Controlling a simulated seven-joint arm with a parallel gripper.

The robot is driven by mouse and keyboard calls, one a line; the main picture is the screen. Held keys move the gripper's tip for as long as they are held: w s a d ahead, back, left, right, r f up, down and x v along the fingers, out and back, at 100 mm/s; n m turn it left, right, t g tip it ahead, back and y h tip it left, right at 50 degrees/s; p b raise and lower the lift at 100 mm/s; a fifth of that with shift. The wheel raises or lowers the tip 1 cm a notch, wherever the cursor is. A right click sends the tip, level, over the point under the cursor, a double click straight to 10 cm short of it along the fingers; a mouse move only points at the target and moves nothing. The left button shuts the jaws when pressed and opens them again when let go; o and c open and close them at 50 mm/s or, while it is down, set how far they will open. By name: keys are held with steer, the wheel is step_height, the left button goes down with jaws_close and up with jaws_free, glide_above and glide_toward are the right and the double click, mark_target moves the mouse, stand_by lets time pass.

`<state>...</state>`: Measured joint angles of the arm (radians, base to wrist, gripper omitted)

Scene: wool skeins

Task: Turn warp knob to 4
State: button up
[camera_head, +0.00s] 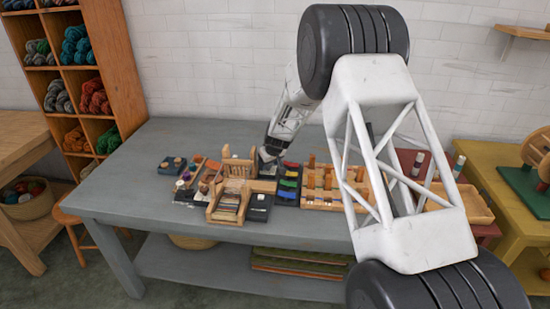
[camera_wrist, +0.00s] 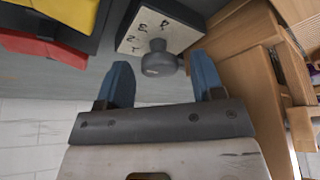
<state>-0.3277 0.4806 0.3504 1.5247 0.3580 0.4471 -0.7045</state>
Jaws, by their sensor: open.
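The warp knob (camera_wrist: 160,60) is a grey round knob on a pale dial plate (camera_wrist: 165,25) with dark marks, seen from close up in the wrist view. The marks appear turned in the picture, and I cannot tell for sure which one the knob points to. My gripper (camera_wrist: 161,66) is open, with one blue finger on each side of the knob's near end; no contact is clear. In the head view my gripper (camera_head: 268,156) is low over the grey table, behind the small wooden loom (camera_head: 230,190). The knob cannot be made out there.
Wooden loom parts (camera_wrist: 250,60) stand close to the right of the fingers in the wrist view. A dark tray with yellow (camera_wrist: 55,12) and red pieces (camera_wrist: 40,47) is at upper left. A wooden peg rack (camera_head: 322,186) stands right of the loom. The table's left end is clear.

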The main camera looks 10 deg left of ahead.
steer(key=shift+n+g, duration=0.3)
steer(key=shift+n, duration=0.7)
steer(key=shift+n+y, duration=0.3)
steer(key=shift+n, duration=0.1)
steer(key=shift+d+r, duration=0.1)
steer(key=s+d+r+n+g, duration=0.1)
steer(key=s+d+r, duration=0.3)
steer(key=r, duration=0.3)
steer(key=s+d+r+n+g, duration=0.1)
steer(key=s+d+r+n, duration=0.1)
steer(key=s+d+r, duration=0.2)
steer(key=s+d+r+n+g, duration=0.1)
steer(key=s+d+r, duration=0.3)
steer(key=r, duration=0.8)
steer(key=d, duration=0.2)
steer(key=shift+s+d+r+n, duration=0.2)
steer(key=shift+s+d+n, duration=0.2)
steer(key=w+a+f+n+g, duration=0.2)
steer(key=w+a+f+n, duration=0.8)
steer(key=w+f, duration=0.5)
steer(key=a+f, duration=0.1)
steer(key=a, duration=0.1)
steer(key=shift+w+a+f+g, duration=0.2)
steer(key=shift+w+a+g, duration=0.05)
steer(key=shift+a+g, duration=0.15)
